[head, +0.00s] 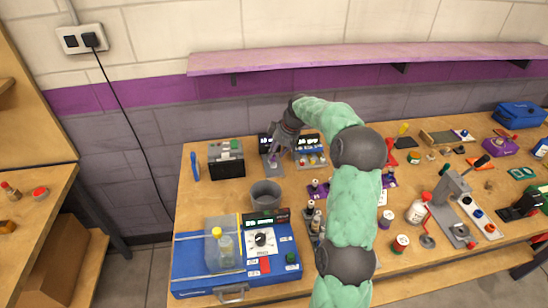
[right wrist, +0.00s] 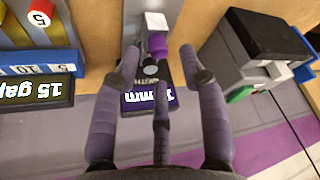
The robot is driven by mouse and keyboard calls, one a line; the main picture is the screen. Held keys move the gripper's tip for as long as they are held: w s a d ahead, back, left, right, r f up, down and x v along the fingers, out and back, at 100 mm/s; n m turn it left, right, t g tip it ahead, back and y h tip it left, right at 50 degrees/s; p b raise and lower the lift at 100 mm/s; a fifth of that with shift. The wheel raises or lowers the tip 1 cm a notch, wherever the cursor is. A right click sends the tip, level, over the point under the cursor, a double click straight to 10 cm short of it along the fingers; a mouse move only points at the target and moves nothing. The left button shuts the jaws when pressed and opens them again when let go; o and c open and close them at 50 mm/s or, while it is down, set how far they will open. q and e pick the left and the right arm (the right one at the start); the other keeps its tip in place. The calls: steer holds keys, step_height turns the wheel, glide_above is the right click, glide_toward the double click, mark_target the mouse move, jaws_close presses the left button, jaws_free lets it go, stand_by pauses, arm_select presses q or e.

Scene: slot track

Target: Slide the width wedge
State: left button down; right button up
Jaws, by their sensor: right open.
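The width gauge (head: 276,170) stands at the back of the bench, a narrow grey track with a dark display reading partly "mm". In the right wrist view its purple piece (right wrist: 157,45), which looks like the wedge's knob, sits on the track beside a pale block (right wrist: 156,22). My right gripper (head: 273,154) reaches down over the gauge. In the wrist view its open fingers (right wrist: 159,58) stand on either side of the purple piece, with a gap visible. The third finger hides part of the display (right wrist: 136,102). My left gripper is not in view.
A blue unit with a "15 gap" display (head: 310,150) stands close right of the gauge. A black box with a green part (head: 226,160) is to the left. A grey cup (head: 265,196) and a blue spinner case (head: 282,270) are in front. A purple shelf (head: 350,57) hangs above.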

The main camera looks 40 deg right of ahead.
steer(key=shift+b+x, duration=0.35)
steer(key=shift+x, duration=1.15)
jaws_close()
steer(key=shift+s, duration=0.1)
steer(key=shift+s+a+b, duration=0.35)
steer(key=shift+s+a, duration=0.45)
steer(key=shift+s, duration=0.35)
